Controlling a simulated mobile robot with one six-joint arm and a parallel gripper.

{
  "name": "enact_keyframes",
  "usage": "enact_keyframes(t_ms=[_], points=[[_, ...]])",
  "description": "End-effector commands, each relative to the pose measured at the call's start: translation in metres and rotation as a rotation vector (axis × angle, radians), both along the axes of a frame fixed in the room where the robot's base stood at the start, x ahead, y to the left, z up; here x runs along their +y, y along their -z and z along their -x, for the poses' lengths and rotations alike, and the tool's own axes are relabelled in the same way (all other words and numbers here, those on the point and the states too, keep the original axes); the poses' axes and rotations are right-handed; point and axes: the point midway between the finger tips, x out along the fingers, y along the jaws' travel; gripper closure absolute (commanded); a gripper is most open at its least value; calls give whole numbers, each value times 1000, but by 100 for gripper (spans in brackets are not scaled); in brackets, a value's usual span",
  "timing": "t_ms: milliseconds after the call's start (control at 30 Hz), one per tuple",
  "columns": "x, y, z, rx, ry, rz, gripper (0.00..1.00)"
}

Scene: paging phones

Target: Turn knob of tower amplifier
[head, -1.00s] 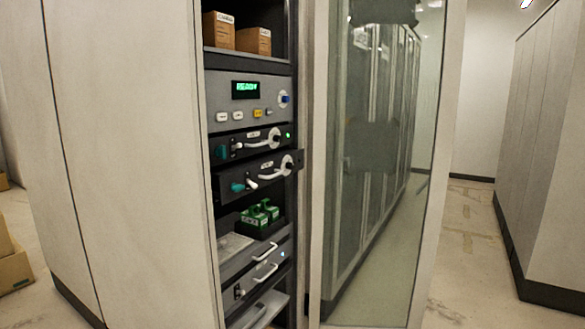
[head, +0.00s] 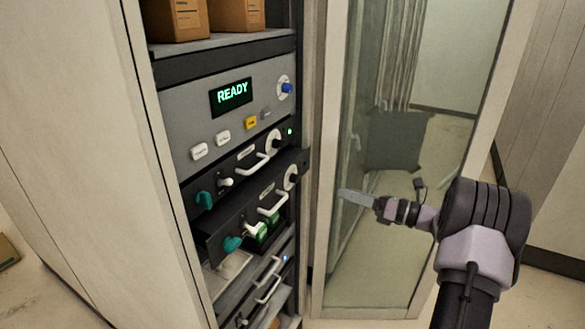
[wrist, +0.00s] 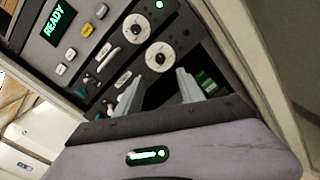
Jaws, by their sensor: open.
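The open rack holds two dark amplifier-like modules below a grey READY panel (head: 235,92). The upper module (head: 247,163) has a round white dial knob (head: 274,141), a white handle and a teal knob (head: 204,200). The lower module (head: 253,205) juts further out and has a white dial knob (head: 290,177) and a teal knob (head: 232,244). Which one is the tower amplifier's I cannot tell. My gripper (head: 346,197) is right of the modules, apart from them. In the wrist view, its open, empty jaws (wrist: 160,92) face the lower dial (wrist: 160,56).
An open glass door (head: 400,150) stands right of the rack, behind my gripper. The READY panel also has a blue knob (head: 287,88) and several buttons. Cardboard boxes (head: 175,18) sit on the top shelf. Green items (head: 262,230) and drawers with handles are below.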

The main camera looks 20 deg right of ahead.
Motion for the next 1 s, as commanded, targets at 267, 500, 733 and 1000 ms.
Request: enact_keyframes(t_ms=[267,500,733,1000], points=[[53,2,-69,0,-7,5,54],[83,2,-110,1,-7,6,54],[91,1,-121,1,-5,6,54],[91,1,-121,1,-5,6,66]])
